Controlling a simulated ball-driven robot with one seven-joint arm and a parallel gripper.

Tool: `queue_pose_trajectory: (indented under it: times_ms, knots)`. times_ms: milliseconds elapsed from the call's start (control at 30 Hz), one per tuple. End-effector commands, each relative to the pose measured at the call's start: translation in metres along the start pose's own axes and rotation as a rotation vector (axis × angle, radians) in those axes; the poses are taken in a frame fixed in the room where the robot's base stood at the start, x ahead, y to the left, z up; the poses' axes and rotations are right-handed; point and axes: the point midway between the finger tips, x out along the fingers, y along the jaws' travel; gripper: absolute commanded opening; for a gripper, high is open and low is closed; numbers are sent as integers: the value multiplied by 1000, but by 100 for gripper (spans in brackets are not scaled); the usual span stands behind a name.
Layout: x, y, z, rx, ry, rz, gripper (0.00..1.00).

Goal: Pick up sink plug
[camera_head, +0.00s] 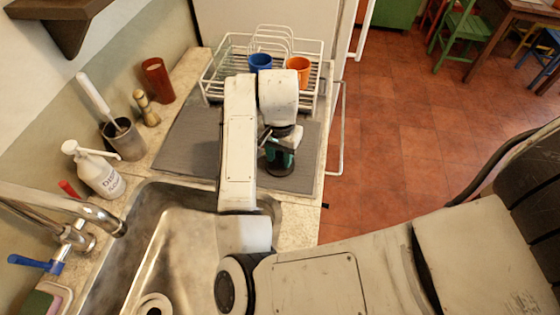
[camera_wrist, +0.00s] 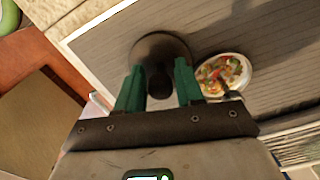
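The sink plug (camera_wrist: 155,46) is a dark round disc with a knob, on the grey ribbed mat (camera_wrist: 110,40) in the wrist view. My gripper's green fingers (camera_wrist: 160,84) stand on either side of the knob. Whether they touch it is not clear. In the head view my gripper (camera_head: 279,160) points down at the mat (camera_head: 190,140).
A small white-rimmed dish with colourful contents (camera_wrist: 222,74) lies beside the right finger. A white dish rack (camera_head: 212,85) with a blue cup (camera_head: 260,62) and an orange cup (camera_head: 299,68) stands behind. The steel sink (camera_head: 185,245) and tap (camera_head: 60,205) are nearer. A soap bottle (camera_head: 97,174) stands left.

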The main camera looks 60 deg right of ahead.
Motion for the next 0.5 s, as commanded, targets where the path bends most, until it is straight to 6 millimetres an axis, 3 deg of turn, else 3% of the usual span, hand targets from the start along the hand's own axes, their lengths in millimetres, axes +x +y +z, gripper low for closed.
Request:
queue_pose_trajectory:
  times_ms: [367, 500]
  knots:
    - [0, 0, 0, 0, 0, 0, 0]
    - [0, 0, 0, 0, 0, 0, 0]
